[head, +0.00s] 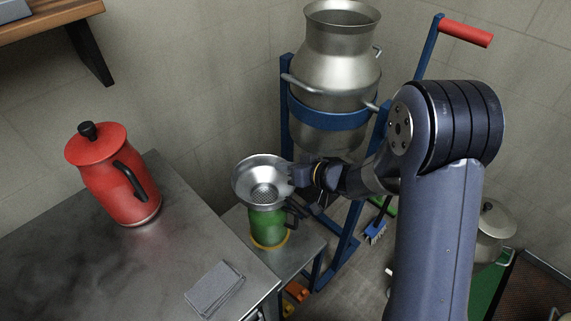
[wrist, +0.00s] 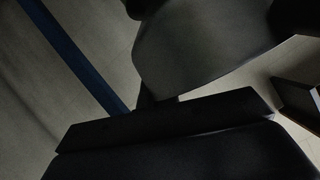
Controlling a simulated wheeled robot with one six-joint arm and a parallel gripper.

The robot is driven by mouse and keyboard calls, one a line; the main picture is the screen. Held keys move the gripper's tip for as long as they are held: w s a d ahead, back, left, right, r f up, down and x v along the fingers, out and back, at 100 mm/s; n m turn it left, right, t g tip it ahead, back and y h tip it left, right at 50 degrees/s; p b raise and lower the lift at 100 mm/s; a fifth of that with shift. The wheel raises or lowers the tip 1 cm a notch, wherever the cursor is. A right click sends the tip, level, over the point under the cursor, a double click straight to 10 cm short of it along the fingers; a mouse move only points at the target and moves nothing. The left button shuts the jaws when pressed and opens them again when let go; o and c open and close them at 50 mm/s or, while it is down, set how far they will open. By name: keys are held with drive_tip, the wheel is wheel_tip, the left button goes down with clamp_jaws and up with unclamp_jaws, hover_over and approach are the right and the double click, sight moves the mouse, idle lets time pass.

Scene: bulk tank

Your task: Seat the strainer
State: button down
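The strainer (head: 262,180) is a shiny metal bowl with a perforated centre. In the head view it sits at the top of a green jug (head: 267,228) with a dark handle. Its bowl hides the jug's mouth, so I cannot tell whether it rests on the jug or is just above it. My gripper (head: 293,174) is at the strainer's right rim, reaching in from the right, and its tips overlap the rim. Whether the fingers are closed on the rim is too small to tell. The wrist view is dark and does not clearly show the strainer.
A metal milk can (head: 337,62) hangs in a blue trolley frame (head: 286,100) behind my gripper. A red lidded pot (head: 113,177) and a folded grey cloth (head: 215,289) are on the left counter (head: 90,275). A blue brush (head: 376,232) is on the right.

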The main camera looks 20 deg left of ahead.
drive_tip(key=c, duration=1.6)
unclamp_jaws()
drive_tip(key=p+v, duration=0.1)
drive_tip(key=v, duration=1)
drive_tip(key=shift+f+p, duration=0.1)
drive_tip(key=shift+p, duration=0.25)
drive_tip(key=shift+a, duration=0.15)
drive_tip(key=b+x, duration=0.1)
drive_tip(key=x, duration=1)
drive_tip(key=shift+b, duration=0.4)
wheel_tip(320, 180, up, 3)
drive_tip(key=shift+f+p, duration=0.15)
drive_tip(key=shift+p, duration=0.65)
drive_tip(key=shift+r, duration=0.45)
drive_tip(key=shift+f, duration=0.15)
